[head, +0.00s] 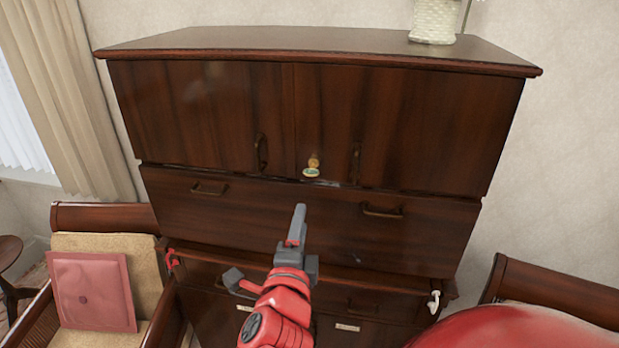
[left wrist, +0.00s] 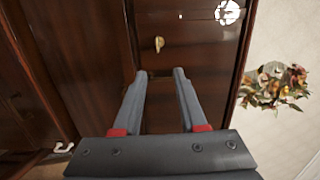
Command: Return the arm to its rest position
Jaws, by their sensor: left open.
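My left arm comes up from the bottom of the head view, red with a grey gripper. The left gripper (head: 266,243) has its fingers apart, with nothing seen between them. It is in front of the dark wooden cabinet (head: 230,215), over its lower drawers in the picture. In the left wrist view the two grey fingers (left wrist: 160,74) are spread, with dark wood panels behind them. My right gripper does not show.
The cabinet has doors, drawers and handles. A small gold and green item (head: 312,169) shows at its front. A white vase (head: 433,22) stands on top. An armchair with a pink cushion (head: 92,290) is at left; another wooden chair frame (head: 555,288) is at right.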

